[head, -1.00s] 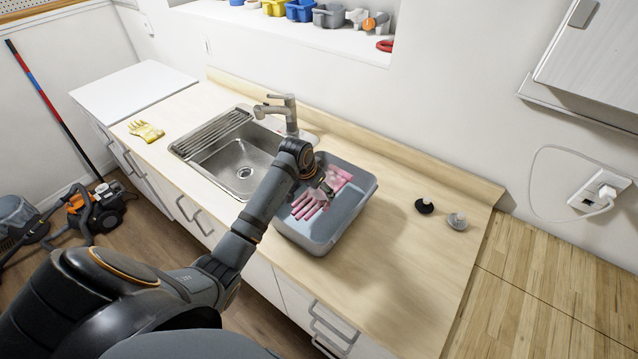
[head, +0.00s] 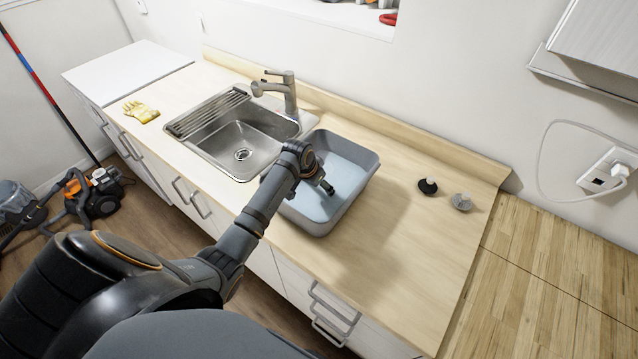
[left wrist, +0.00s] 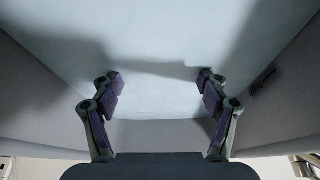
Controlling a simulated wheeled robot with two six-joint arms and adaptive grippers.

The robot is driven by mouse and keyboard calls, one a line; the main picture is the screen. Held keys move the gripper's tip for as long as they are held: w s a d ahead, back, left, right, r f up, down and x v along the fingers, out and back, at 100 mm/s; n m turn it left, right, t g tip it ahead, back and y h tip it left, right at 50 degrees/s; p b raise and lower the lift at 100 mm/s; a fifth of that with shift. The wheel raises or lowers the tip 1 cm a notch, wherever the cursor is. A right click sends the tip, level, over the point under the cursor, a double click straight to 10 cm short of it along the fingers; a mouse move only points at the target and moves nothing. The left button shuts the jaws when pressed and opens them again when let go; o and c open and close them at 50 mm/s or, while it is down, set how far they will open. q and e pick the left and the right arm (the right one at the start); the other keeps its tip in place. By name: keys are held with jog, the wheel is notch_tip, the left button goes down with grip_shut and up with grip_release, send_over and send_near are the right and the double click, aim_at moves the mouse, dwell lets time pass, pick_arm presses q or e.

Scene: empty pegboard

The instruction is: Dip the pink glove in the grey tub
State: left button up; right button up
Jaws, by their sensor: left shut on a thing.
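The grey tub (head: 362,181) stands on the counter just right of the sink, with pale bluish liquid inside. My left gripper (head: 327,187) reaches down into the tub, its fingertips low at the liquid. My right gripper is not in view.
The sink (head: 236,140) and its tap (head: 284,93) are left of and behind the tub. A yellow glove (head: 141,111) lies at the far left. A black stopper (head: 428,186) and a grey one (head: 462,201) sit right of the tub, with bare counter in front.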

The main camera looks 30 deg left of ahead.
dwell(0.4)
pick_arm(q)
jog(key=shift+w+d, duration=0.1)
jog(key=shift+w, duration=0.7)
jog(key=s+p, duration=0.2)
jog(key=shift+r+p, duration=0.2)
jog(key=shift+p, duration=0.15)
jog(key=shift+s+a+f+p, duration=0.2)
jog(key=shift+s+p, duration=0.25)
jog(key=shift+s, duration=0.15)
jog(key=shift+w, duration=0.15)
